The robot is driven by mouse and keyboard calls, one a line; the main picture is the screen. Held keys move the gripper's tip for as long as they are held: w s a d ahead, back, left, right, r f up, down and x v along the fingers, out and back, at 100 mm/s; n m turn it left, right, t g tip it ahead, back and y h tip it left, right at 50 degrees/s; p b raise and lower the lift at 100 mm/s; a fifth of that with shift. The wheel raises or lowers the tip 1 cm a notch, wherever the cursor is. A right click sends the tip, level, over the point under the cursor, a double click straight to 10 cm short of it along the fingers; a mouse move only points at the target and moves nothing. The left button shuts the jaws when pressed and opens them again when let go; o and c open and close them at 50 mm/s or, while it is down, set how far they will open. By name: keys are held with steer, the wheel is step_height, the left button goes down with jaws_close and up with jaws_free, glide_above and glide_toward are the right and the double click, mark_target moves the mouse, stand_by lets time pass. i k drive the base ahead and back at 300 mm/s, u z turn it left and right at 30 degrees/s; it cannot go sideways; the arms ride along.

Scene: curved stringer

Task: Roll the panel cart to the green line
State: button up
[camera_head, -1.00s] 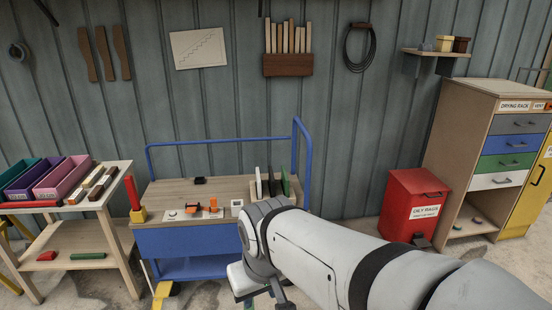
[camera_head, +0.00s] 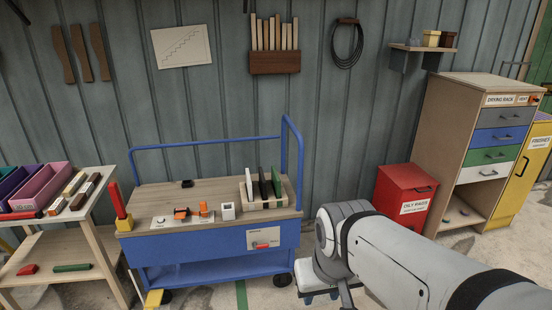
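The panel cart (camera_head: 210,262) is blue with a wooden top and a blue rail along its back and right end. It stands on wheels in the centre-left. A grey plate with a red handle (camera_head: 264,245) is on its front, and a yellow piece (camera_head: 154,298) is low at its left front. A short stretch of the green line (camera_head: 241,295) shows on the floor, below the cart's front. My gripper (camera_head: 330,299) hangs to the right of the cart, apart from it in the picture. It is cut off by the bottom edge, so its opening is unclear.
A wooden rack (camera_head: 266,198) with several panels and small tools stand on the cart. A shelf table with bins (camera_head: 95,238) is close on the left. A red oily-rags bin (camera_head: 404,197) and a drying cabinet (camera_head: 440,130) stand right. A grey wall is behind.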

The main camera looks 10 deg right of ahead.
mark_target(194, 250)
steer(key=u, duration=0.05)
steer(key=i, duration=1.65)
steer(key=z, duration=0.05)
